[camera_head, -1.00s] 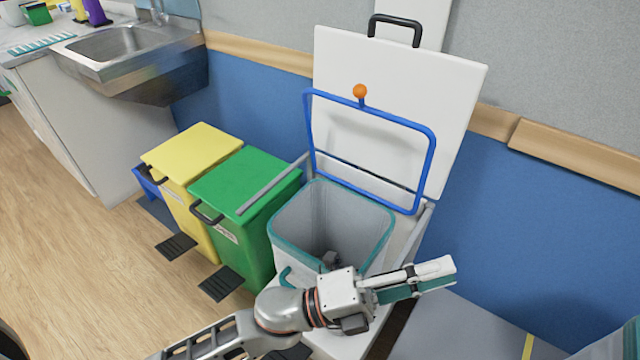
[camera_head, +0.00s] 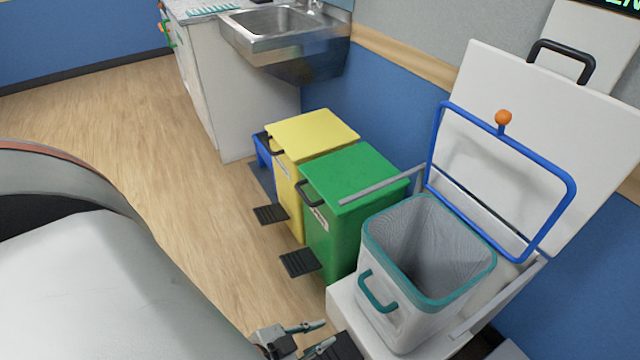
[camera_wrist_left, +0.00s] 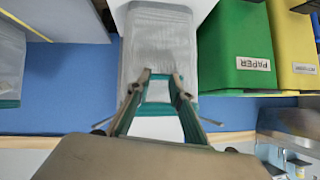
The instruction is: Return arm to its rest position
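My left gripper (camera_head: 318,336) is at the bottom edge of the head view, partly cut off, in front of the bin's white stand. In the left wrist view its two teal-padded fingers (camera_wrist_left: 162,77) are apart with nothing held between them. The open white bin (camera_head: 388,315) with a teal rim and handle stands upright on the stand. It also shows behind the fingertips in the left wrist view (camera_wrist_left: 158,28); I cannot tell the gap from there. My right gripper is in neither view.
A green bin (camera_head: 356,180) labelled PAPER and a yellow bin (camera_head: 312,132) stand left of the white bin. A raised white lid (camera_head: 590,140) and blue frame (camera_head: 434,142) stand behind it. A sink (camera_head: 285,25) is at the back. The wood floor (camera_head: 120,110) is clear.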

